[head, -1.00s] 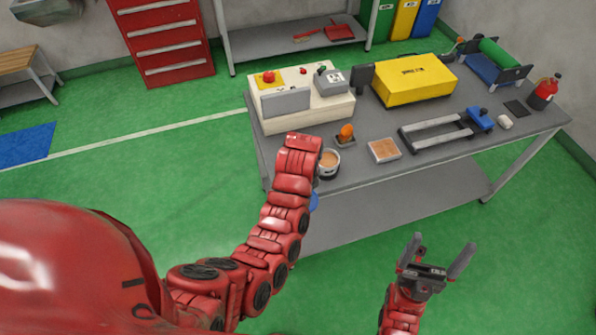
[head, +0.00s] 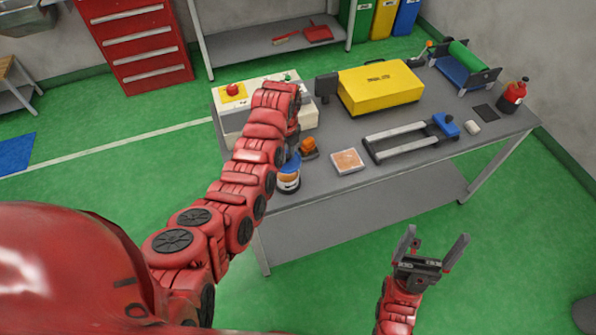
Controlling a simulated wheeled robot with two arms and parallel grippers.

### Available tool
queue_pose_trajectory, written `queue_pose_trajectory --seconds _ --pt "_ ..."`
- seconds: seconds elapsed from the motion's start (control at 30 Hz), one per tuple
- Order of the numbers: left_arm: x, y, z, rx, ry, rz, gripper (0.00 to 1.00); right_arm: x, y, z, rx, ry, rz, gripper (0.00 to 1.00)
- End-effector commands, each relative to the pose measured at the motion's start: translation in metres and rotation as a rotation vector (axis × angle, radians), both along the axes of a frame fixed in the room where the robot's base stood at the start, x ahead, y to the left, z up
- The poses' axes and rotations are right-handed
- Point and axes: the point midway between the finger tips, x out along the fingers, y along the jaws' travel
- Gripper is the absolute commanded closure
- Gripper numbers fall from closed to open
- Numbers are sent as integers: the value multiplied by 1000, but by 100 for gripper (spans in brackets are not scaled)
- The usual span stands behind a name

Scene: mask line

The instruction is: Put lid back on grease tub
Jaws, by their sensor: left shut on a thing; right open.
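The grease tub (head: 288,184) stands near the front left edge of the grey workbench. Its brown grease shows at the open top. A blue lid (head: 292,162) is just above the back of the tub and looks tilted. I cannot tell whether it touches the rim. My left gripper (head: 293,148) is shut on the lid, with its fingers mostly hidden by my red arm. My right gripper (head: 432,249) is open and empty, in front of the bench over the green floor.
An orange-topped item (head: 308,147) stands close behind the tub. A square tray (head: 348,161) lies to its right. A cream control box (head: 230,118) is behind my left arm. A yellow case (head: 380,88) and a blue-handled frame (head: 405,140) stand farther right on the workbench (head: 350,190).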

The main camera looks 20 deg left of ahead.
Motion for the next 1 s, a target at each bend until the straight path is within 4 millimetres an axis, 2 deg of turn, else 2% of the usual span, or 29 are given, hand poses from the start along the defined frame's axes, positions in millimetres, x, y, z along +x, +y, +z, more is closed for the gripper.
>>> queue_pose_trajectory --seconds 0.1,0.27,0.8,1.0 --pt "3 6 3 0 2 4 100 0 0 0 0 0 0 7" --pt "3 6 -5 -1 3 4 100 0 0 -4 0 0 0 7" --pt "2 6 -55 0 4 4 100 0 0 -31 0 0 0 7" --pt "2 5 -61 0 4 5 100 0 0 -33 0 0 0 7"
